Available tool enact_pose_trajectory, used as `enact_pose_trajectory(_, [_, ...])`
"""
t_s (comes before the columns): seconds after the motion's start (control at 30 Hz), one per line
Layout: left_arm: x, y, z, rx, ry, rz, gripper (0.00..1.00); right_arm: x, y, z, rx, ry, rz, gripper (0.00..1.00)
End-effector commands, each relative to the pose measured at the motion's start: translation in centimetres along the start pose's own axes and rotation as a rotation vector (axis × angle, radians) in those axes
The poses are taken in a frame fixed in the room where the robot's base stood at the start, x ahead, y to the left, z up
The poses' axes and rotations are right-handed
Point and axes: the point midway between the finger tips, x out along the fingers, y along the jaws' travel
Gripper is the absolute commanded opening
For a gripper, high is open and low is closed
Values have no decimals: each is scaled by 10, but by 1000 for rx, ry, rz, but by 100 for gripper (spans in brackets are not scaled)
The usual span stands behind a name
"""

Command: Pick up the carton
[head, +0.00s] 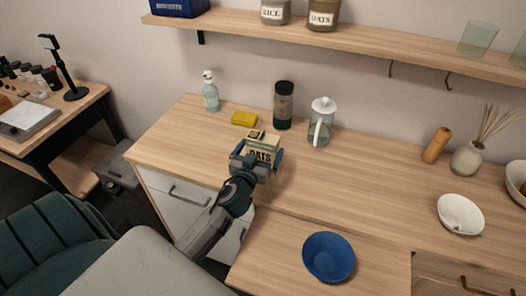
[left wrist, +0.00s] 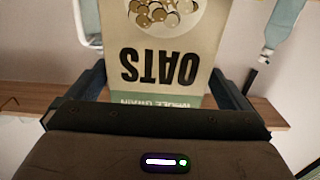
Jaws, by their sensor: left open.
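The carton (head: 264,144) is a cream and green oats box standing upright on the wooden counter. It also shows in the left wrist view (left wrist: 165,42), its lettering upside down. My left gripper (head: 258,156) is open at the carton's near side, with one finger on either side of it. In the left wrist view, the fingers of the left gripper (left wrist: 158,84) flank the carton, and a gap shows at the left finger. Contact at the right finger is hard to tell. The gripper hides the carton's lower part in the head view. My right gripper is not in view.
A yellow sponge (head: 244,118) and a soap bottle (head: 211,96) stand behind left. A dark-lidded jar (head: 284,108) and a glass jug (head: 320,125) stand behind right. A blue bowl (head: 328,257) is at the front. The counter right of the carton is clear.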

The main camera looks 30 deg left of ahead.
Motion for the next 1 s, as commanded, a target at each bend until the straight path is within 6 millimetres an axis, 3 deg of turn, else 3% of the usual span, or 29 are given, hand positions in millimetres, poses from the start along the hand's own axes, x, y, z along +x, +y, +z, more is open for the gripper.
enact_pose_trajectory(0.1, [19, 3, -7, -2, 0, -1, 100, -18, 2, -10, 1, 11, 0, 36])
enact_pose_trajectory(0.23, [34, 2, -4, -1, 0, -1, 100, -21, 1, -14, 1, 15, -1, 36])
enact_pose_trajectory(0.53, [38, 2, -1, -1, 0, 0, 100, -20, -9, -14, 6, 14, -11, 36])
enact_pose_trajectory(0.77, [38, 2, -1, -1, 0, 0, 55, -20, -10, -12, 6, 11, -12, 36])
enact_pose_trajectory(1.0, [38, 2, -3, -1, 1, 0, 54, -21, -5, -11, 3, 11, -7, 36])
